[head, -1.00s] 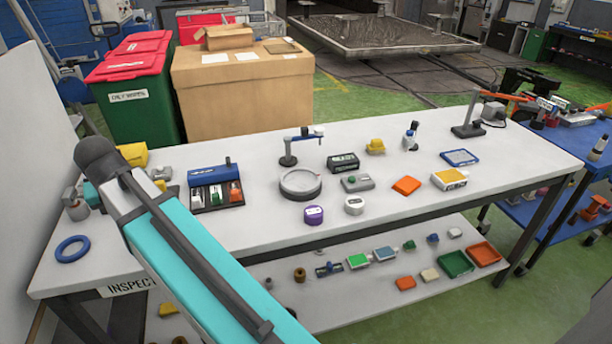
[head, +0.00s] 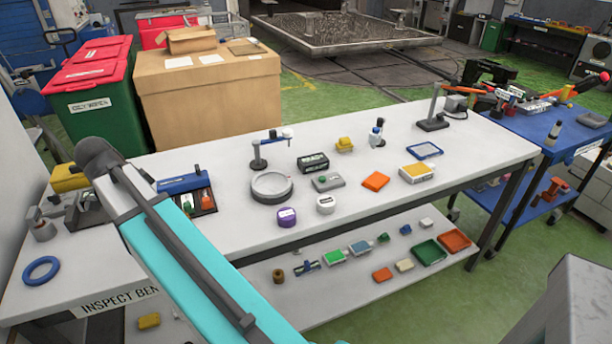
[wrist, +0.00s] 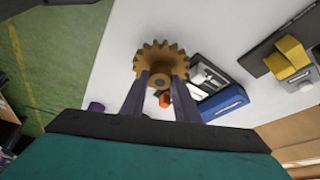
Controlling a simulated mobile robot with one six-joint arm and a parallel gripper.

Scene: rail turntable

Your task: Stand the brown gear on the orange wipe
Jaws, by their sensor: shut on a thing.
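The brown gear (wrist: 160,62) is a toothed disc with a hub, seen in the wrist view. My gripper (wrist: 163,84) is shut on it, with one dark finger on each side of the hub. The gear is held above the white bench top. The gripper and gear do not show in the head view; my arm reaches to the bench's left end, far from the wipe.
Near the wipe on the bench (head: 345,221) are a yellow-white box (head: 416,173), a grey block with a green knob (head: 327,182) and a white round tub (head: 326,204). A blue-framed tray (head: 424,150) lies behind. A lower shelf holds several small items. Bare bench lies in front of the wipe.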

